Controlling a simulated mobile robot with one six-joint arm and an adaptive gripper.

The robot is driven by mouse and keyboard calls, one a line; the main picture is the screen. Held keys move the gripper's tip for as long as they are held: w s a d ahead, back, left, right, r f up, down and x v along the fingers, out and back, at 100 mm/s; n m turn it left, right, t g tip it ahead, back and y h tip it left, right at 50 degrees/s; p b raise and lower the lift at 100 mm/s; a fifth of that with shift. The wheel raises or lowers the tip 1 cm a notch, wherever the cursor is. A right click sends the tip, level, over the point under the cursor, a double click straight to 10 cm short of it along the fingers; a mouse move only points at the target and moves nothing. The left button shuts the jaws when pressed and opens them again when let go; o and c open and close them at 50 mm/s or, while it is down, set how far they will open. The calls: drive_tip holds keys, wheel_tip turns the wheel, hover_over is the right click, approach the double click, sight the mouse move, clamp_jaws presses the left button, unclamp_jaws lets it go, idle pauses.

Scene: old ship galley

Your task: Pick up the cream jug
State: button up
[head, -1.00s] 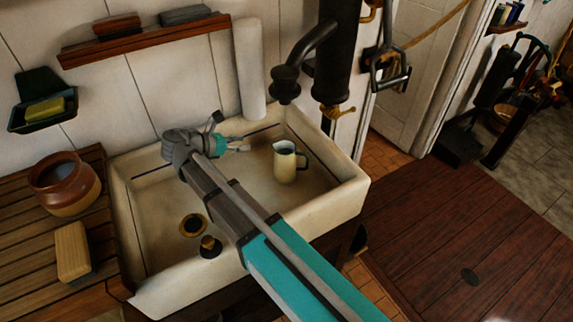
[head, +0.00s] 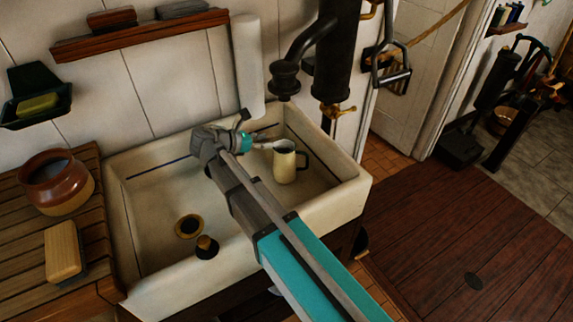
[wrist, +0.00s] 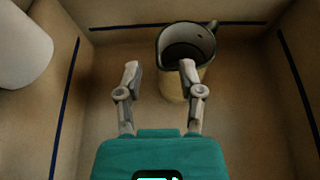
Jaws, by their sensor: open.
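The cream jug (head: 285,167) stands upright in the sink basin, toward its right side. It is cream with a dark rim, and its handle is on the right in the head view. In the wrist view the jug (wrist: 178,86) is just beyond my fingertips, right of centre, with its dark inside showing. My gripper (head: 266,141) is open and empty, close to the left of the jug in the head view. In the wrist view my gripper (wrist: 160,66) has its right finger overlapping the jug's near side and its left finger clear of it. I cannot tell whether they touch.
The pale sink (head: 345,200) has raised walls around the jug. A white cylinder (head: 247,70) and a dark pump spout (head: 285,80) are behind it. A plug (head: 207,247) and drain (head: 189,227) are at lower left. A brown pot (head: 57,182) and brush (head: 65,252) are on the left counter.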

drive_tip(key=b+x, duration=0.2)
drive_tip(key=x, duration=0.3)
drive_tip(key=shift+w, duration=0.1)
idle(0.7)
clamp_jaws()
idle(0.3)
